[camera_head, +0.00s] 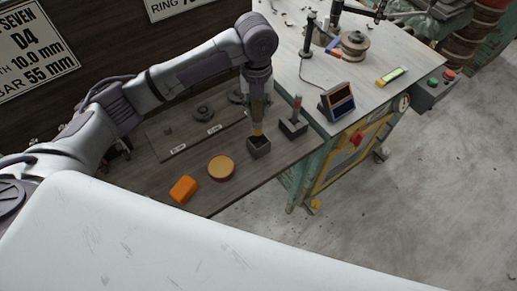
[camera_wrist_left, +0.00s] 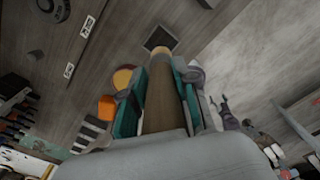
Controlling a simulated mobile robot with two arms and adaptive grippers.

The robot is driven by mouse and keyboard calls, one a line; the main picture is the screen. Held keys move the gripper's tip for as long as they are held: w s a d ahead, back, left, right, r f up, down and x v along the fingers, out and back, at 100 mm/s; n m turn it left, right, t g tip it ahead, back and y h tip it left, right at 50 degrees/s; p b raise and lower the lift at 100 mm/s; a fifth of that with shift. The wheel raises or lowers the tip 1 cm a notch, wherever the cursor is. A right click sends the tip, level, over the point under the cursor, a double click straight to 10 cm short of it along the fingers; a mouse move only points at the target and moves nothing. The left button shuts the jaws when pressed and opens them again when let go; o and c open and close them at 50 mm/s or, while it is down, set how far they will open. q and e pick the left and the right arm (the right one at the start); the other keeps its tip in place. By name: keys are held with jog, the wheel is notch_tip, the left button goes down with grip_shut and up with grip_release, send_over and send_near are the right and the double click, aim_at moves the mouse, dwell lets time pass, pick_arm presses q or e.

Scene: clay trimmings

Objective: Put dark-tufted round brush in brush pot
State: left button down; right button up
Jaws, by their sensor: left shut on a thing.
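My left gripper (camera_head: 258,108) points down over the bench, shut on a thick brown round brush (camera_wrist_left: 160,100). In the left wrist view, the brush lies between the two teal-padded fingers (camera_wrist_left: 158,88), its tan end pointing away from me. A dark tuft cannot be made out. In the head view the yellowish lower end of the brush (camera_head: 257,130) is at the mouth of a dark square pot (camera_head: 259,149). I cannot tell whether it is inside. The pot's dark opening (camera_wrist_left: 160,36) shows just beyond the brush end in the left wrist view. My right gripper is not in view.
A second dark pot (camera_head: 293,130) with a red-and-black item stands close right. A round yellow-topped tin (camera_head: 221,168) and an orange block (camera_head: 184,189) lie to the left. A labelled board with dark round parts (camera_head: 203,113) lies behind. A small tilted screen (camera_head: 339,101) stands on the pale table.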

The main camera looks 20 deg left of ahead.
aim_at(259, 130)
pick_arm(q)
jog(key=shift+w+d+f+m, duration=0.1)
jog(key=shift+w+f+m, duration=0.2)
jog(key=shift+m, duration=0.6)
notch_tip(259, 130, down, 5)
jog(key=shift+f+p, duration=0.15)
jog(key=shift+p, duration=0.4)
notch_tip(259, 130, down, 4)
jog(key=shift+f+p, duration=0.15)
jog(key=shift+p, duration=0.2)
jog(key=shift+f, duration=0.2)
jog(key=shift+f, duration=0.1)
jog(key=c, duration=0.9)
grip_release()
